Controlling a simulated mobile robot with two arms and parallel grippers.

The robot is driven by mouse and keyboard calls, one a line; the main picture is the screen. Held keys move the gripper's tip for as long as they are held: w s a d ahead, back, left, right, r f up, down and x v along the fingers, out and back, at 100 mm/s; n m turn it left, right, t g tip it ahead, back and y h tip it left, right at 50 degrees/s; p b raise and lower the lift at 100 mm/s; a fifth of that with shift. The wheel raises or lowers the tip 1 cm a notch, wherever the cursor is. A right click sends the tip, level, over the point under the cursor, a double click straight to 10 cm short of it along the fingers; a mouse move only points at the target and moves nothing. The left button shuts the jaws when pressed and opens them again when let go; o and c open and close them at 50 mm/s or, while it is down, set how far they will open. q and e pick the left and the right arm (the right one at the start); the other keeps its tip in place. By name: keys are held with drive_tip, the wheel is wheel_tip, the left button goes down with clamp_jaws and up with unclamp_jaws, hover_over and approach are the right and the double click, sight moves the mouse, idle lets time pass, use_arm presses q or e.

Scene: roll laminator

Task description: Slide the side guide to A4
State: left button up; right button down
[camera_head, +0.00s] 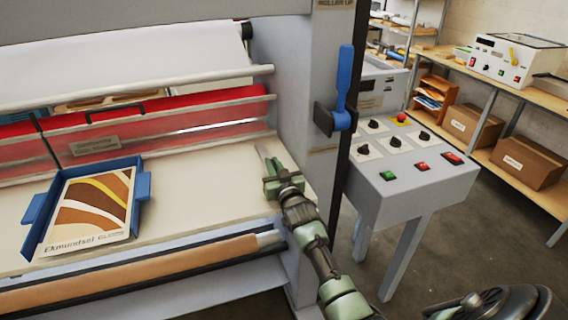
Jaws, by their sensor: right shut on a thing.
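My right gripper (284,183) is low over the right end of the pale feed table (215,190), beside the machine's right upright. Its green fingers are shut on a thin grey piece (262,156), which may be the side guide; the fingers hide most of it. No A4 mark can be made out. A blue tray (142,188) with side tabs lies on the left of the table. It holds a print (92,208) with brown, white and yellow bands, well apart from my gripper. My left gripper is not in view.
A blue lever (344,90) is on the right upright. A control panel (400,160) stands right of it. The table between tray and gripper is clear.

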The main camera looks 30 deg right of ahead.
drive_tip(key=shift+a+f, duration=0.1)
drive_tip(key=shift+a, duration=0.15)
drive_tip(key=c, duration=1.5)
unclamp_jaws()
drive_tip(key=shift+o, duration=0.2)
drive_tip(key=shift+w+a, duration=0.1)
drive_tip(key=shift+a, duration=0.15)
drive_tip(key=shift+d, duration=0.1)
drive_tip(key=shift+s, duration=0.3)
drive_tip(key=b+v, duration=0.1)
drive_tip(key=v, duration=0.6)
drive_tip(key=shift+s, duration=0.1)
